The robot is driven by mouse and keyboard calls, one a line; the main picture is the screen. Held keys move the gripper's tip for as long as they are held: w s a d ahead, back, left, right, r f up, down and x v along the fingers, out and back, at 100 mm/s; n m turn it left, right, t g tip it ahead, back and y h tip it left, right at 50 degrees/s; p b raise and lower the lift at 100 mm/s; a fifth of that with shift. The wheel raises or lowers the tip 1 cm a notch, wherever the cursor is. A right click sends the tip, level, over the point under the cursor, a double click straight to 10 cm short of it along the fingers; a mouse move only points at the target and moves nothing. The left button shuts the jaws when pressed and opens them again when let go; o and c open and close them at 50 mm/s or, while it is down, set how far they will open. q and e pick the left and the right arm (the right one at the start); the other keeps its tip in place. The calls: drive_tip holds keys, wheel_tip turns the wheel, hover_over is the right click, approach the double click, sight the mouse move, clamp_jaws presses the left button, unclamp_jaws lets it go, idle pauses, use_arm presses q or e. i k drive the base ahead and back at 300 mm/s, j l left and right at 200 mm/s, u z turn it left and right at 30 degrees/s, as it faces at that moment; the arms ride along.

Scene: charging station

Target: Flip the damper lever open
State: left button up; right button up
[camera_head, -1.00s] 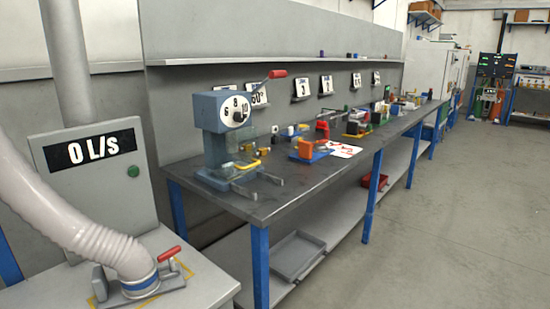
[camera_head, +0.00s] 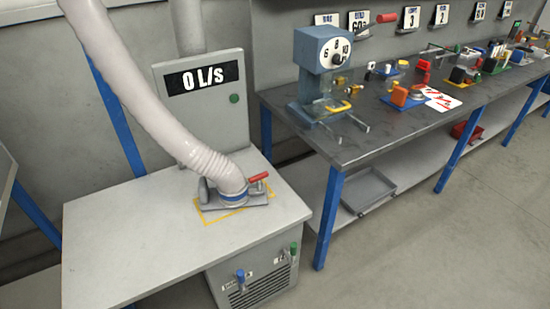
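A small lever with a red handle (camera_head: 259,177) sits at the right side of the metal hose fitting (camera_head: 234,198) on the grey cabinet top. The lever points out to the upper right. A thick pale hose (camera_head: 150,105) runs down into the fitting, which has a blue band and stands within a yellow outline. The display box (camera_head: 207,90) behind it reads "0 L/s" and has a green button. Neither of my grippers is in view.
Left of the fitting the cabinet top (camera_head: 125,235) is bare. Blue (camera_head: 240,275) and green (camera_head: 293,248) handles stick out of the cabinet front. A workbench (camera_head: 372,146) with a dial press (camera_head: 322,70) stands to the right, above a grey tray (camera_head: 369,190).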

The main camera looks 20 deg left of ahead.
sight(243, 289)
drive_tip(key=u, duration=0.9)
